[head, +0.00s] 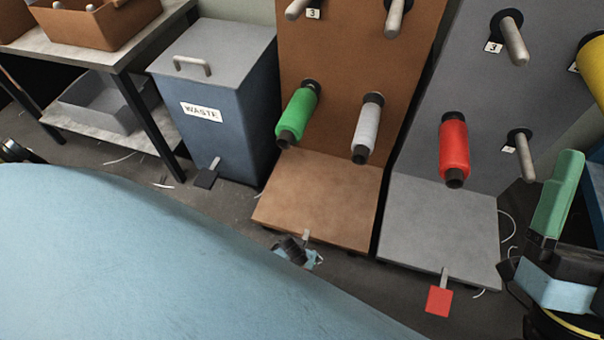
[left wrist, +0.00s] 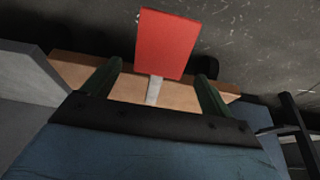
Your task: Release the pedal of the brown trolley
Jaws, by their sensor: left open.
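The brown trolley (head: 318,195) stands in the middle of the head view, with its base toward me. Its pedal stem (head: 306,236) shows at the base's front edge; the pedal plate is hidden there by my left gripper (head: 297,252). In the left wrist view the red pedal (left wrist: 166,38) and its pale stem (left wrist: 154,91) show in front of the brown base (left wrist: 125,90). My left gripper's green fingers (left wrist: 159,70) are open, one on each side of the pedal's near end; contact cannot be told. My right gripper (head: 558,195) is at the right edge, its opening unclear.
A grey trolley (head: 440,215) with a red bobbin (head: 454,150) and its own red pedal (head: 438,302) stands to the right. A blue waste bin (head: 235,125) with a dark pedal (head: 205,180) stands left. The brown trolley carries green (head: 297,112) and white (head: 367,128) bobbins.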

